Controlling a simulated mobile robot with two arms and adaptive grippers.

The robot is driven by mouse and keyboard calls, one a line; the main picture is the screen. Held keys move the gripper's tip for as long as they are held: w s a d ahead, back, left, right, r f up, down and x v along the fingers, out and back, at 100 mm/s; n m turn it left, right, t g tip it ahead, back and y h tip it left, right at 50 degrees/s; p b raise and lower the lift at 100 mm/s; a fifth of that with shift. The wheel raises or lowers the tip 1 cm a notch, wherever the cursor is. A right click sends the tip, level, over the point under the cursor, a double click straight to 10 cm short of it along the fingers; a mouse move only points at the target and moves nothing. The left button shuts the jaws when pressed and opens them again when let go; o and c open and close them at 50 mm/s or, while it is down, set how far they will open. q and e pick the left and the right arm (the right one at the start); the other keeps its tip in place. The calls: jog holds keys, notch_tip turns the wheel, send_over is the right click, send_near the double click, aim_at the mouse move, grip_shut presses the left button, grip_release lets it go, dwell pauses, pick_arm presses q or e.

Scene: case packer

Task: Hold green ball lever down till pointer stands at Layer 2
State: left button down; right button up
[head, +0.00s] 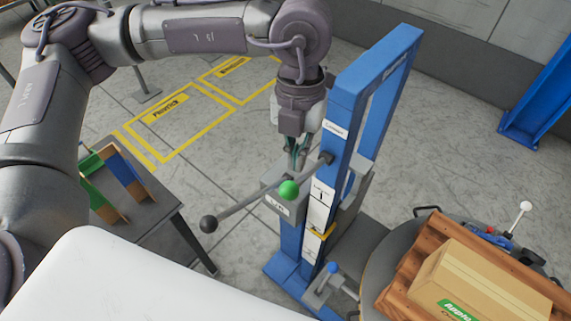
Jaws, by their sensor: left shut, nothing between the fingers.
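The green ball (288,190) of the lever shows in the head view in front of the blue column (345,110). My left gripper (296,158) points down just above and behind it, shut and empty; I cannot tell whether its fingertips touch the lever. The column's front carries a white scale (319,200) with layer labels. A small yellow mark (323,231), which looks like the pointer, stands low on the scale, below the label that seems to read 1. The other label numbers are too small to read surely. My right gripper is out of view.
A grey rod with a black ball (208,224) reaches left from the column. A blue-ball handle (333,267) sits at its foot. At right, a carton (480,285) lies on a wooden pallet (428,243). A dark table (145,218) with coloured pieces stands left.

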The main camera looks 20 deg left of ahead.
aim_at(290, 183)
pick_arm(q)
jog(key=shift+w+a+r, duration=0.2)
jog(key=shift+w+a, duration=0.25)
jog(key=shift+a, duration=0.15)
jog(key=shift+s, duration=0.1)
jog(key=shift+s+d, duration=0.1)
jog(key=shift+s+f+b, duration=0.15)
jog(key=shift+f+b, duration=0.45)
jog(key=shift+f, duration=1.15)
jog(key=shift+s+f+b, duration=0.15)
jog(key=shift+f+b, duration=0.45)
jog(key=shift+f, duration=1.25)
